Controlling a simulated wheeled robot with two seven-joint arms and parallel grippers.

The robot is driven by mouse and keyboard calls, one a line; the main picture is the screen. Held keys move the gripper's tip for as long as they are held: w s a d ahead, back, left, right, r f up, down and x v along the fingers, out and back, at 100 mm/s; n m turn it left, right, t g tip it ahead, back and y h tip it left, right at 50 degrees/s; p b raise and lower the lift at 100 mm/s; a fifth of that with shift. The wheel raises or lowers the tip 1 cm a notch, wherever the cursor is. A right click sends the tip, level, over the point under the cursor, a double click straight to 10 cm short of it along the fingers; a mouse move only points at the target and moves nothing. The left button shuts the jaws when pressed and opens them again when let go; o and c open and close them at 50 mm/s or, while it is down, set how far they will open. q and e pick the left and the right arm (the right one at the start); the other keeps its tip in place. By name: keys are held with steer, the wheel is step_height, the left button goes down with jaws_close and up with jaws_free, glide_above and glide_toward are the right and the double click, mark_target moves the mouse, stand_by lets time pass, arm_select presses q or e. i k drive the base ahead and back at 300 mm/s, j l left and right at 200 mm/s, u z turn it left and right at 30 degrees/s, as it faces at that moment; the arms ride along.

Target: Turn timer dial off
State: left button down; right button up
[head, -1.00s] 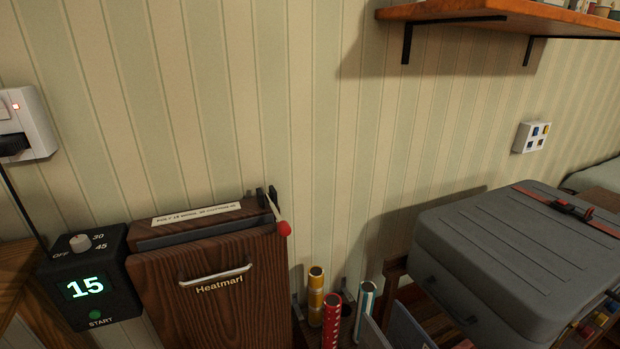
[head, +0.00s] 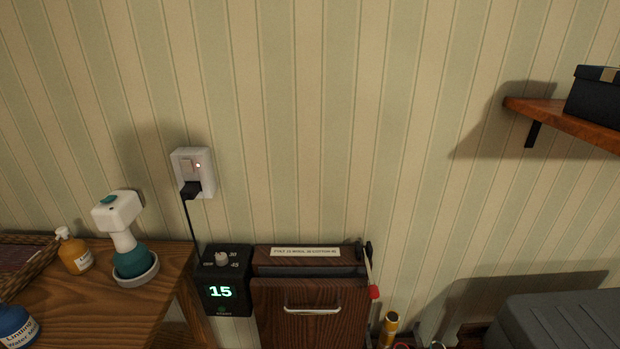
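The timer is a black box (head: 237,300) beside the wooden press cabinet, low in the head view. Its light grey dial (head: 221,258) sits on the sloped top, with markings around it that include 30 and 45. The lit display (head: 220,292) reads 15, and a dim green start button (head: 222,310) is below it. The dial's exact pointing is too small to tell. Neither of my grippers shows in the head view.
A wall socket (head: 193,165) with a red light holds a black plug and cord. A wooden table (head: 165,290) at left bears a white and teal steamer (head: 122,222), bottles and a basket. A wooden cabinet (head: 310,318) stands right of the timer; a grey case (head: 565,320) is at far right.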

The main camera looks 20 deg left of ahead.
mark_target(222, 258)
steer(key=u, duration=1.35)
